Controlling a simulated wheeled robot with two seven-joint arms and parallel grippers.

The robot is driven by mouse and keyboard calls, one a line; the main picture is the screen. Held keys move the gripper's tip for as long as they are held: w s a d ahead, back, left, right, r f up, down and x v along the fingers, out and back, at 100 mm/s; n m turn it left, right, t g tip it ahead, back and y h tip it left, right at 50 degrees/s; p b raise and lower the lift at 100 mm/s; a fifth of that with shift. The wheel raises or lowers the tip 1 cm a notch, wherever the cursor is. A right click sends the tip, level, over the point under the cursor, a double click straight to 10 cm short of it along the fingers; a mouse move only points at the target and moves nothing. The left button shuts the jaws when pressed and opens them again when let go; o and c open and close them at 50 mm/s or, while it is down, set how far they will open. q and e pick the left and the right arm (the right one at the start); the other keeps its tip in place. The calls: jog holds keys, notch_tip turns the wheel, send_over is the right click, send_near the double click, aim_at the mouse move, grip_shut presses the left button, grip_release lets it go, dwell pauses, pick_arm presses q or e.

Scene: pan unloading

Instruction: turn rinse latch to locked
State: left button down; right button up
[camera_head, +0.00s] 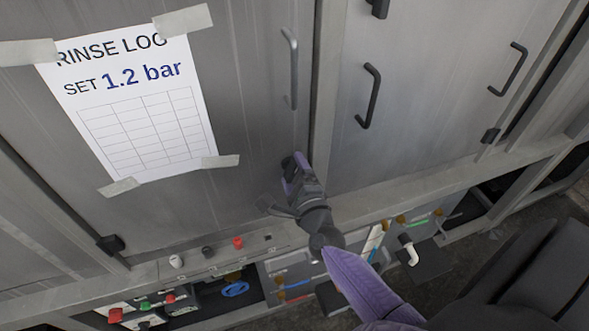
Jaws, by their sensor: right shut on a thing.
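My right gripper (291,166), grey and purple, reaches up from the lower right to the lower right corner of the grey cabinet door (250,110), beside the door's edge. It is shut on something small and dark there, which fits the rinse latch. The gripper covers most of it, so I cannot tell which way the latch points. My left gripper is not in view.
A taped rinse log sheet (145,110) reads "SET 1.2 bar". Vertical handles (370,95) stand out from the doors. Below runs a ledge with small knobs (238,242), above open bays with a blue coil (235,289) and a white pipe (411,254).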

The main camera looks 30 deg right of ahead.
jog(key=n+p, duration=0.1)
jog(key=n, duration=0.2)
jog(key=shift+n, duration=0.8)
jog(key=o, duration=1)
jog(key=shift+c, duration=0.2)
jog(key=shift+s, duration=0.15)
jog(key=p+v, duration=0.1)
jog(key=v, duration=0.8)
jog(key=shift+s+a, duration=0.15)
jog(key=shift+s, duration=0.15)
